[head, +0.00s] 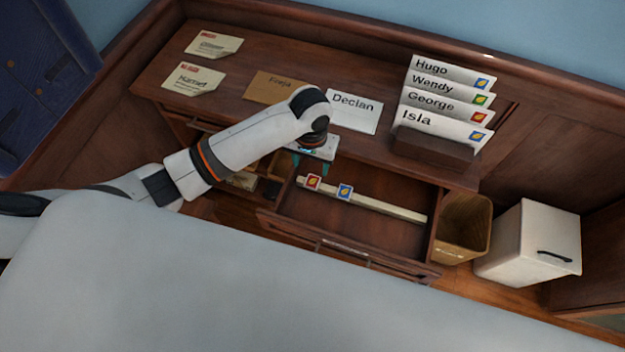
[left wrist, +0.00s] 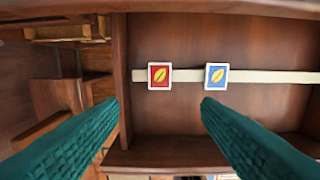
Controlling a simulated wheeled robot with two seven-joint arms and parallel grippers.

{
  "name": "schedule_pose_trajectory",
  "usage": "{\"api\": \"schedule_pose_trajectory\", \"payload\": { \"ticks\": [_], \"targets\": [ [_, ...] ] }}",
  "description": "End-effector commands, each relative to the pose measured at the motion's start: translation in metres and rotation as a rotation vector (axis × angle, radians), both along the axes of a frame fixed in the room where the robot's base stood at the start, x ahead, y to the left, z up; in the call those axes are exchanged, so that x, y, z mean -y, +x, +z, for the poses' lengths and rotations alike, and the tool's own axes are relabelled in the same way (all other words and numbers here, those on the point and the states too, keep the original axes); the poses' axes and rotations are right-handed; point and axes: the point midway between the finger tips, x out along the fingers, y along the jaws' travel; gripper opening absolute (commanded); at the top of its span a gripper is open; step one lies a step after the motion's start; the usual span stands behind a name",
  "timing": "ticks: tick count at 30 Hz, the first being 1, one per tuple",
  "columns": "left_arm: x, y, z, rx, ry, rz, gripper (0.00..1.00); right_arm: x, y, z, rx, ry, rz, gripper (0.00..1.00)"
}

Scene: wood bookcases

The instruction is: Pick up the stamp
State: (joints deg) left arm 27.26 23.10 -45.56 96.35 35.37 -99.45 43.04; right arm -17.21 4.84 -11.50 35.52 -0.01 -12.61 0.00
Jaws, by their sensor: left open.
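Two stamps with a yellow leaf mark sit on a pale strip (head: 385,207) in the open drawer (head: 385,236). The red stamp (head: 313,182) is at the strip's left end, and the blue stamp (head: 345,191) is to its right. In the left wrist view the red stamp (left wrist: 159,76) lies between the lines of the two teal fingers, and the blue stamp (left wrist: 216,76) is just beyond the right fingertip. My left gripper (head: 312,166) is open and empty above the drawer's left end; it also shows in the left wrist view (left wrist: 158,102). My right gripper is not in view.
Envelopes marked Declan (head: 353,110) and Freja (head: 277,88) lie on the desk top (head: 260,55). A rack (head: 433,148) holds several named, stamped envelopes. A wooden bin (head: 462,228) and a white cabinet (head: 530,243) stand right of the drawer. The drawer's right part is clear.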

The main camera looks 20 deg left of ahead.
Motion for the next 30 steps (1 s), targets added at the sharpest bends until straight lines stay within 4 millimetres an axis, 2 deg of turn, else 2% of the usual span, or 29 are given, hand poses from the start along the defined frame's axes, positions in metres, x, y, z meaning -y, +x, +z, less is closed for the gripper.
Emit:
{"api": "schedule_pose_trajectory", "payload": {
  "ticks": [3,6,14,21,30],
  "targets": [
    [0.0,-0.001,-0.022,-0.003,0.001,0.0,0.58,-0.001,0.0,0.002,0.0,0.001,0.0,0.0],
    [0.0,0.0,-0.036,-0.002,0.0,0.0,0.58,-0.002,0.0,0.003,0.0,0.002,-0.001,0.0],
    [0.0,0.002,-0.056,-0.001,0.0,-0.001,0.58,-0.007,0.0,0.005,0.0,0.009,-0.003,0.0],
    [-0.001,0.006,-0.091,0.0,0.0,-0.002,0.58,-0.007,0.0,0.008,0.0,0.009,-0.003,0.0],
    [-0.001,0.006,-0.098,0.003,-0.001,-0.003,0.58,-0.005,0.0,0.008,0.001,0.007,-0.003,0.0]
  ]
}}
